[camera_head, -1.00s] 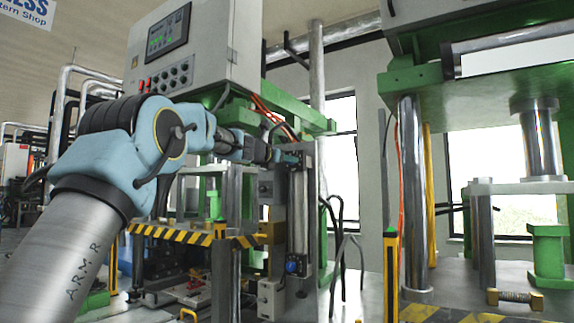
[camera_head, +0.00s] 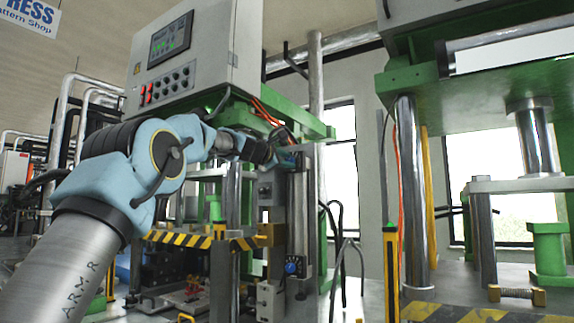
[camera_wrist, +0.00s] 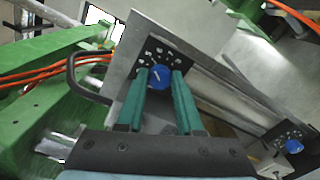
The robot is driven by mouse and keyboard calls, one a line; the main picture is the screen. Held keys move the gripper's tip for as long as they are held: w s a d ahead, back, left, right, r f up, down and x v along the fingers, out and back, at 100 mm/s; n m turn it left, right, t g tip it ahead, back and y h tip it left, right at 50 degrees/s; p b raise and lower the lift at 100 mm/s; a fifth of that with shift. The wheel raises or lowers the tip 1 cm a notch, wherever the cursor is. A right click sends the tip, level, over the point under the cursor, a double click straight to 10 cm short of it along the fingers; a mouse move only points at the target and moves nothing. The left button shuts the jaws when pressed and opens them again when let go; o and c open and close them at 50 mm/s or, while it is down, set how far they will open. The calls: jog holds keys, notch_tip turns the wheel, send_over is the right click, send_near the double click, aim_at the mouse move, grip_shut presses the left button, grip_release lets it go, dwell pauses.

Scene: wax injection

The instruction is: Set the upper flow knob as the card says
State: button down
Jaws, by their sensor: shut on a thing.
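The upper flow knob (camera_wrist: 160,78) is round and blue, with a pale pointer mark. It sits on a dark dial plate with white markings on a grey metal panel in the wrist view. My gripper (camera_wrist: 160,74) has teal fingers, one on each side of this knob, and is shut on it. The lower blue knob (camera_wrist: 293,146) has a similar dial at right; it also shows in the head view (camera_head: 291,267). In the head view my gripper (camera_head: 286,158) is at the top of the panel, and the upper knob is hidden. I cannot make out the card.
A control box (camera_head: 183,60) with a screen and buttons hangs above my arm. Green press frames stand around the panel, with a striped barrier (camera_head: 190,240) below my arm. Orange hoses (camera_wrist: 60,70) and a black looped handle lie close to my gripper at left.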

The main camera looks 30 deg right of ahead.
jog(key=m+b, duration=0.3)
jog(key=m, duration=0.7)
jog(key=shift+f, duration=0.2)
jog(key=shift+m, duration=0.4)
jog(key=c, duration=0.6)
grip_release()
jog(key=shift+o, duration=0.2)
jog(key=shift+a, duration=0.1)
jog(key=b+v, duration=0.7)
jog(key=v, duration=0.3)
jog(key=shift+s+a, duration=0.2)
jog(key=shift+a, duration=0.1)
